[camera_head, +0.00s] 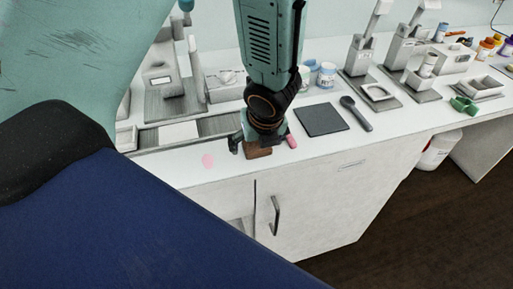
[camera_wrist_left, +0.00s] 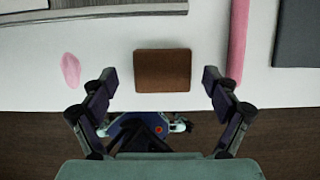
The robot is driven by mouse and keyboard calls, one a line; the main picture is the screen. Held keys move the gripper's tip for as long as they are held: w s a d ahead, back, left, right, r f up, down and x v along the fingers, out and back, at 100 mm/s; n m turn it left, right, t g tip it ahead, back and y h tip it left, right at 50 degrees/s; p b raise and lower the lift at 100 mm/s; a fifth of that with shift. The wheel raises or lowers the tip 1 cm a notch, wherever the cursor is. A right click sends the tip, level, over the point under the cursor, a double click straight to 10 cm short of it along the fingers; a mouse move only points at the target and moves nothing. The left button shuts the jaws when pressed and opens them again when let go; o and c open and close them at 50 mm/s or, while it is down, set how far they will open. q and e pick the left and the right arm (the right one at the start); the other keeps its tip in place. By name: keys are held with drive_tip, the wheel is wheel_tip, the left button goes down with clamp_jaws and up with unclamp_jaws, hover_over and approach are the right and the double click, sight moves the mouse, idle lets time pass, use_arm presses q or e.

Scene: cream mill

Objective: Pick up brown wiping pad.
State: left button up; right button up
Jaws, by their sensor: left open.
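The brown wiping pad (camera_head: 258,152) lies on the white counter near its front edge. In the left wrist view the pad (camera_wrist_left: 162,70) is a flat brown rectangle, centred ahead of the fingertips. My left gripper (camera_head: 258,146) is above the counter at the pad, pointing down, and hides part of it in the head view. In the left wrist view my left gripper (camera_wrist_left: 158,80) is open and empty, one finger towards each side of the pad. I cannot tell how high the fingers are above it. My right gripper does not show.
A pink stick-like thing (camera_wrist_left: 238,40) lies just right of the pad, and a pink spot (camera_wrist_left: 71,70) is to its left. A dark square mat (camera_head: 321,119) and a dark spoon-like tool (camera_head: 356,113) lie further right. Instruments stand along the back. The counter's front edge is close.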

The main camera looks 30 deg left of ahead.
sight(258, 145)
use_arm(q)
drive_tip(key=shift+w+f, duration=0.25)
drive_tip(key=shift+w, duration=0.15)
drive_tip(key=c, duration=0.6)
drive_tip(key=shift+s+r, duration=0.25)
drive_tip(key=shift+s, duration=0.1)
drive_tip(key=c, duration=0.3)
drive_tip(key=shift+w, duration=0.3)
drive_tip(key=shift+r+p, duration=0.35)
drive_tip(key=shift+p, duration=0.1)
wheel_tip(258, 145, up, 7)
drive_tip(key=p, duration=0.5)
drive_tip(key=shift+s+r+p, duration=0.1)
drive_tip(key=shift+r+p, duration=0.05)
drive_tip(key=shift+p, duration=0.2)
drive_tip(key=shift+s+r+p, duration=0.15)
drive_tip(key=shift+r+p, duration=0.5)
drive_tip(key=shift+r, duration=0.3)
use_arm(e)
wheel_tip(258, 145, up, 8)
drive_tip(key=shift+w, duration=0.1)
